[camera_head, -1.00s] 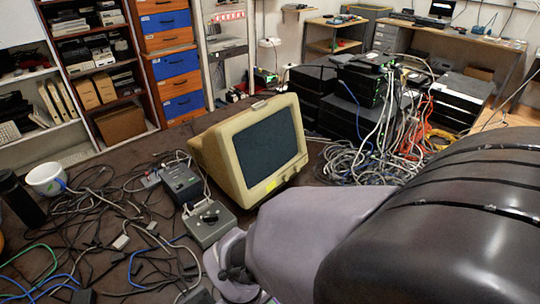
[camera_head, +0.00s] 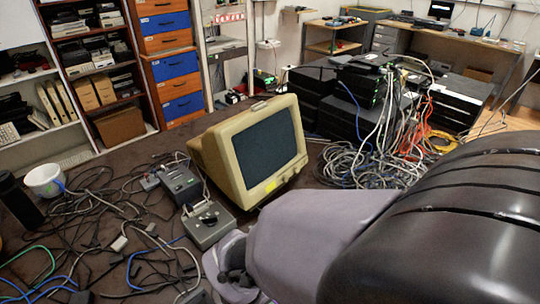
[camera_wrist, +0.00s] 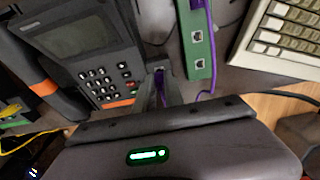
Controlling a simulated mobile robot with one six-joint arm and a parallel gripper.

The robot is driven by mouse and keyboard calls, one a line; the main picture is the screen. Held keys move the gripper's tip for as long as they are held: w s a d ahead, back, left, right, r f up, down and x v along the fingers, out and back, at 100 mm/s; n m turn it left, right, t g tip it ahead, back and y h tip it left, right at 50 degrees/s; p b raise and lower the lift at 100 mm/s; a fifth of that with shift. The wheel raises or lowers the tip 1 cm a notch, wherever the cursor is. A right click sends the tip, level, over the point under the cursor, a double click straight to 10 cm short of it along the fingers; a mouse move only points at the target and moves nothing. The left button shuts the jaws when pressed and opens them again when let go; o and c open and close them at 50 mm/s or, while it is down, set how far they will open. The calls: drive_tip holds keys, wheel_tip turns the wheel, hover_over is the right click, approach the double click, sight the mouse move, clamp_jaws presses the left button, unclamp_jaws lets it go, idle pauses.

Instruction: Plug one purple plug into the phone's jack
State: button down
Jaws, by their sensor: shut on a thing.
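In the wrist view, the dark grey desk phone (camera_wrist: 75,50) with a keypad and small screen lies at the upper left. My gripper (camera_wrist: 160,80) is shut on a purple plug (camera_wrist: 160,88) close beside the phone's right edge. Only a thin purple strip of the plug shows between the fingers. A purple cable (camera_wrist: 211,70) runs up on the right, next to a green box (camera_wrist: 197,45) with square sockets. In the head view my arm hides the gripper and phone.
A beige keyboard (camera_wrist: 280,35) lies right of the green box. In the head view, a beige monitor (camera_head: 255,150), a grey box with a knob (camera_head: 208,223), a white mug (camera_head: 45,180) and tangled cables (camera_head: 120,225) crowd the dark table.

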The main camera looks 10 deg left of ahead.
drive_tip(key=shift+f, duration=0.75)
idle(0.8)
drive_tip(key=c, duration=1.3)
unclamp_jaws()
drive_tip(key=shift+c, duration=0.2)
wheel_tip(320, 180, up, 18)
drive_tip(key=f+p, duration=0.1)
drive_tip(key=p, duration=0.8)
drive_tip(key=d+r+n+t+y, duration=0.1)
drive_tip(key=d+r+n+t, duration=0.2)
drive_tip(key=d+r+n, duration=0.3)
drive_tip(key=w+d+r+n+t+y, duration=0.1)
drive_tip(key=d+r+n+t, duration=0.1)
drive_tip(key=d+r+n, duration=0.4)
drive_tip(key=d+n, duration=0.5)
drive_tip(key=n, duration=0.4)
drive_tip(key=shift+d+n+t+b, duration=0.3)
drive_tip(key=shift+t, duration=0.1)
